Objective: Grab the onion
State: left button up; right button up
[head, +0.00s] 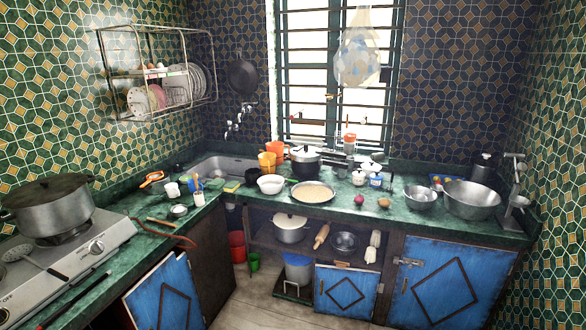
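A small round red-purple item (359,199), which looks like the onion, sits on the green countertop (335,213) in the head view, right of centre. A brownish round item (383,203) lies a little to its right; it is too small to tell what it is. The red-purple item stands apart from the things around it and nothing covers it. Neither of my grippers shows in the head view.
A flat pan (313,193) of pale food is left of the red-purple item; metal bowls (420,198) are to the right. A white jar (358,178) stands behind. The gas hotplate (85,250) with a large pot (48,207) is at left. Bare floor (262,300) lies before the counters.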

aim_at(359, 199)
jog(key=z, duration=0.35)
jog(key=i, duration=2.3)
jog(key=z, duration=0.65)
